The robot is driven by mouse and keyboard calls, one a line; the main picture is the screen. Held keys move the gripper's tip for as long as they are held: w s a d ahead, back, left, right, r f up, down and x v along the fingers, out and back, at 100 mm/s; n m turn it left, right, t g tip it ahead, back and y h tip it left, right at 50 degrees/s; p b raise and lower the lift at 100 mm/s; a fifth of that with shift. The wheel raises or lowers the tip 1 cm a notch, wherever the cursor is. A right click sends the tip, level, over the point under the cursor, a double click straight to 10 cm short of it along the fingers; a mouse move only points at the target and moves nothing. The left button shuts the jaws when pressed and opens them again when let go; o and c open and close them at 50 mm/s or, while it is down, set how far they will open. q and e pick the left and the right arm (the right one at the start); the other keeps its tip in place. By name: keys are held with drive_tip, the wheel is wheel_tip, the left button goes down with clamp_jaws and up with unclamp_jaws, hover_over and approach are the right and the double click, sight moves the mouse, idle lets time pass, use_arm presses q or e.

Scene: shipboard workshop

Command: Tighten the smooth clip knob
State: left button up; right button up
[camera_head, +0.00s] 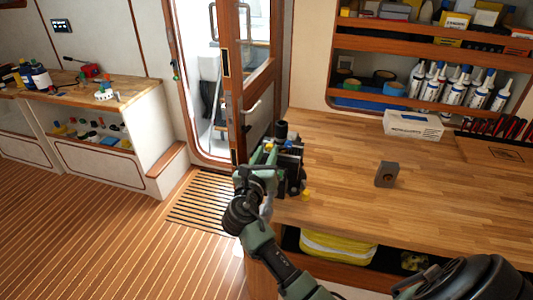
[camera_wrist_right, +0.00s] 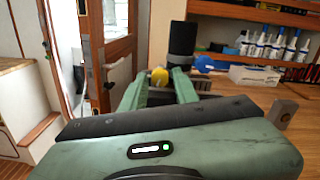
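A dark clamp-like device (camera_head: 290,165) with a black cylinder (camera_head: 281,130) on top stands at the near left corner of the wooden bench. In the right wrist view its black cylinder (camera_wrist_right: 182,42), a yellow knob (camera_wrist_right: 159,76) and a blue knob (camera_wrist_right: 204,64) show. I cannot tell which knob is the smooth clip knob. My right gripper (camera_head: 262,168) is at the device's left side and hides part of it. In the wrist view its green fingers (camera_wrist_right: 160,82) are apart, with the yellow knob between their tips; contact is unclear. My left gripper is out of view.
A grey block with a hole (camera_head: 386,174) stands on the bench (camera_head: 340,200). A white box (camera_head: 413,124) and shelves with several bottles (camera_head: 458,88) are behind. An open wooden door (camera_head: 252,75) is close behind the device. The bench middle is mostly clear.

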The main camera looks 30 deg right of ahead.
clamp_jaws()
drive_tip(key=shift+m, duration=2.1)
drive_tip(key=shift+o, duration=0.3)
unclamp_jaws()
drive_tip(key=shift+a, duration=0.1)
drive_tip(key=b+v, duration=0.2)
drive_tip(key=v, duration=0.5)
drive_tip(key=shift+s+a+b, duration=0.25)
drive_tip(key=shift+a+b, duration=0.05)
